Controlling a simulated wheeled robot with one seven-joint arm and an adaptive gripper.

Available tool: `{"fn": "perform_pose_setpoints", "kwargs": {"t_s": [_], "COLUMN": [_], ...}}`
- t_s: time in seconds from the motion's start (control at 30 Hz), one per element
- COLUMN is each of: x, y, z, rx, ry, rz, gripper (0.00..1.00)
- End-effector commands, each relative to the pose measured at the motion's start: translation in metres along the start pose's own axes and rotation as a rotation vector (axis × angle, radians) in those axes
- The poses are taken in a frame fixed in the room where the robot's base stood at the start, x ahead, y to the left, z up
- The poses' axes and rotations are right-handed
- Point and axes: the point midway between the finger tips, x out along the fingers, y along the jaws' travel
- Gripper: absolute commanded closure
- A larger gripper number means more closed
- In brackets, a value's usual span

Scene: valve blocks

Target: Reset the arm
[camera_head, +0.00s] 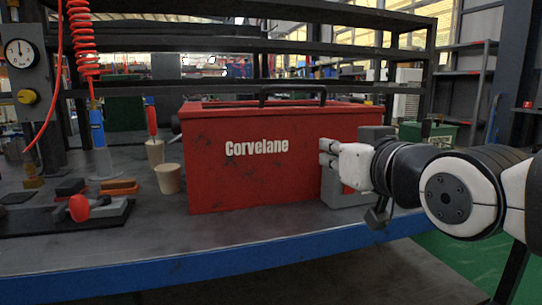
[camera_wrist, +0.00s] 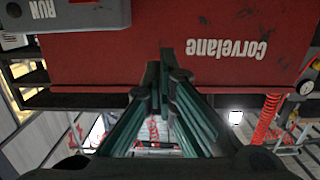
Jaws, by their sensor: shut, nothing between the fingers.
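My gripper (camera_head: 324,152) is in front of the right part of a red box (camera_head: 240,170) lettered "Corvelane", at about mid-height of its front face. Its fingers point left in the head view and are shut with nothing between them. In the wrist view the gripper (camera_wrist: 167,62) shows its dark fingers close together, with the red box (camera_wrist: 200,50) upside down behind. I cannot tell whether the fingers touch the box. My arm reaches in from the right edge of the head view.
A grey block (camera_head: 340,187) stands at the box's right, partly behind my gripper. Left of the box are a beige cup (camera_head: 168,178), an orange block (camera_head: 119,187) and a fixture with a red knob (camera_head: 79,208). The blue-edged workbench (camera_head: 260,228) is clear in front of the box.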

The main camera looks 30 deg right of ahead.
Motion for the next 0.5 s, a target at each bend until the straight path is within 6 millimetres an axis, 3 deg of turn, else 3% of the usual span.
{"fn": "perform_pose_setpoints", "kwargs": {"t_s": [0.17,0.27,0.37,0.5], "x": [0.000,0.000,-0.004,-0.023], "y": [-0.001,-0.005,-0.015,-0.036], "z": [0.001,0.012,0.038,0.091], "rx": [0.000,-0.001,-0.004,-0.019], "ry": [-0.006,-0.057,-0.180,-0.441], "rz": [-0.001,-0.006,-0.020,-0.047], "gripper": [1.00,1.00,1.00,1.00]}}
